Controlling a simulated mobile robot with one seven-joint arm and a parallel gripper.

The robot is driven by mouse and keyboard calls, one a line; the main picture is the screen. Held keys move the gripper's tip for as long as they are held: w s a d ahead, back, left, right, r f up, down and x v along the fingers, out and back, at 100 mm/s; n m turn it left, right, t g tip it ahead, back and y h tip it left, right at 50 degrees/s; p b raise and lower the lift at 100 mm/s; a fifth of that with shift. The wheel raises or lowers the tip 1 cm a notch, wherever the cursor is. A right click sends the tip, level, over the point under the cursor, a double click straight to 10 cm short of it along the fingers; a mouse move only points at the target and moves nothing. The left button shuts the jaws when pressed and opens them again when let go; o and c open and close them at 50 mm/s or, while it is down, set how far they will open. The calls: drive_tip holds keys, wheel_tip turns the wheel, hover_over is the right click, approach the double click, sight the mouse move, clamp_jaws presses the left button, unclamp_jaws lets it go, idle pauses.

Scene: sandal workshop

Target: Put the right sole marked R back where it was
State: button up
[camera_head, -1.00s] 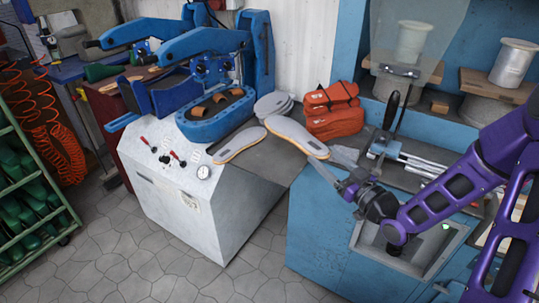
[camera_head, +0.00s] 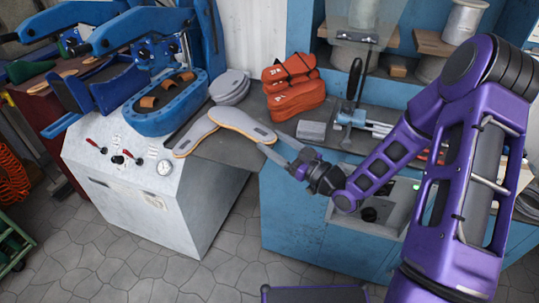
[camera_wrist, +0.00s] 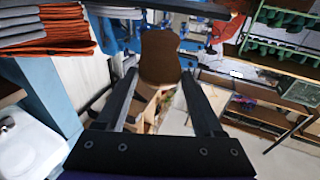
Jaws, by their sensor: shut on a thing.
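My gripper (camera_head: 270,148) is shut on the heel end of a grey sole (camera_head: 240,124) with an orange edge. In the wrist view, a dark brown face of this sole (camera_wrist: 160,56) shows between the fingertips. A second grey sole (camera_head: 195,136) lies at the left on the dark grey bench top (camera_head: 225,150), beside the blue press. The held sole appears just right of it and partly in front of it. I cannot tell whether the held sole touches the bench. No R can be read on either sole.
Stacked grey pieces (camera_head: 231,86) and folded orange cloths (camera_head: 293,90) stand behind the soles. The blue press (camera_head: 152,110) is at the left. A grey block (camera_head: 311,130) and a lever tool (camera_head: 353,95) are at the right.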

drive_tip(key=shift+f+b, duration=0.35)
drive_tip(key=shift+f, duration=1.75)
drive_tip(key=shift+f+b, duration=0.4)
drive_tip(key=shift+f, duration=0.1)
drive_tip(key=o, duration=1.3)
drive_tip(key=shift+c, duration=0.2)
drive_tip(key=shift+r, duration=0.1)
drive_tip(key=r+v, duration=0.1)
drive_tip(key=v, duration=1.1)
drive_tip(key=shift+p, duration=0.45)
drive_tip(key=shift+w+f, duration=0.1)
